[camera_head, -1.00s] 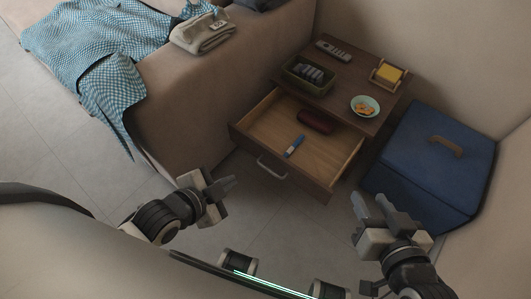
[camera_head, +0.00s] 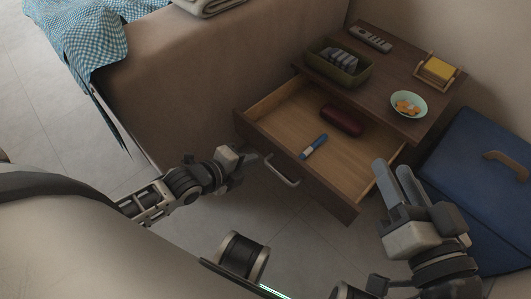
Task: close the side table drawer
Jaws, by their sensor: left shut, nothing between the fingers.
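The brown wooden side table (camera_head: 385,88) stands against the wall with its drawer (camera_head: 345,165) pulled out.
A blue box (camera_head: 480,170) stands at right. A sofa (camera_head: 180,80) with checkered cloth (camera_head: 85,40) is left.

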